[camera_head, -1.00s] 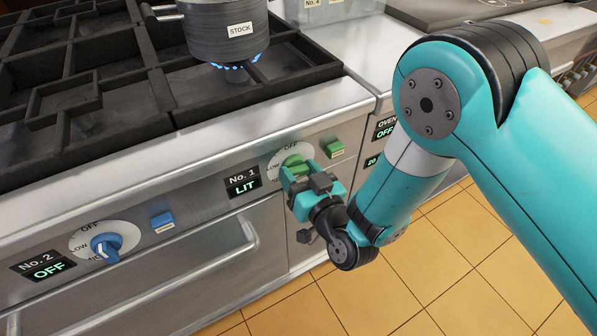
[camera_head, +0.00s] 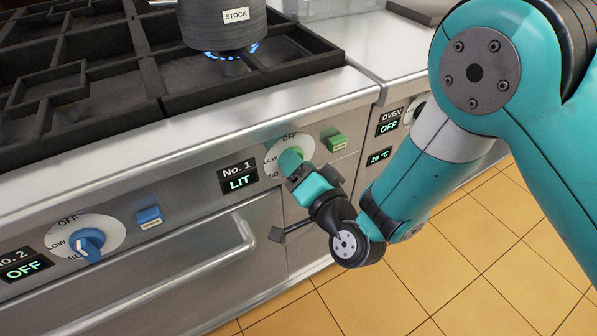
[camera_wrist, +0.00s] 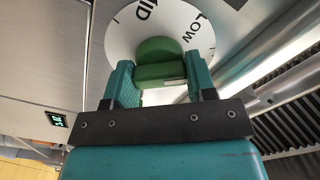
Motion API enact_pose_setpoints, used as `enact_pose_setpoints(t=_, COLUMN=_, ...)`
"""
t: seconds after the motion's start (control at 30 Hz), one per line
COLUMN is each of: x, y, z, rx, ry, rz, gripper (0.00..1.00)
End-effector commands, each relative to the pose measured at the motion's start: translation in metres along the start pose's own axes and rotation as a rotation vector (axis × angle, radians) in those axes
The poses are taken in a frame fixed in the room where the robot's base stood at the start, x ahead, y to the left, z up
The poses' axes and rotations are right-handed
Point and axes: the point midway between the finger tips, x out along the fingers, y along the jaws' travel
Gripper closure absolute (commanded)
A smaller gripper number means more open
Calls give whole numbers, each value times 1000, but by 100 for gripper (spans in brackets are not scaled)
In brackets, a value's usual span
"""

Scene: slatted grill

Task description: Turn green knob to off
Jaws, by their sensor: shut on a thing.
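The green knob (camera_head: 290,160) sits on a white dial on the stove's front panel, and it also shows in the wrist view (camera_wrist: 159,62). My gripper (camera_head: 296,170) is at the knob, its two teal fingers on either side of the knob's grip bar in the wrist view (camera_wrist: 159,80). It is shut on the knob. The dial (camera_head: 272,155) shows OFF at the top and LOW and MID on its left side. The No. 1 display (camera_head: 239,182) beside it reads LIT. A blue flame (camera_head: 233,53) burns under the pot. The gripper hides part of the knob.
A STOCK pot (camera_head: 222,25) stands on the burner grate. A green button (camera_head: 336,142) is right of the dial. A blue knob (camera_head: 88,243) and blue button (camera_head: 149,217) are at left, with No. 2 reading OFF. An oven handle (camera_head: 150,270) runs below.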

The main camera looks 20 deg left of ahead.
Motion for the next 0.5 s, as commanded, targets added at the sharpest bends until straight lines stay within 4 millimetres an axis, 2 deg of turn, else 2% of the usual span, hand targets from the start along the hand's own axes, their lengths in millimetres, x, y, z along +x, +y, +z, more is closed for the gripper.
enact_pose_setpoints(t=0.5, x=0, y=2, z=0, rx=456, ry=2, rz=1, gripper=73)
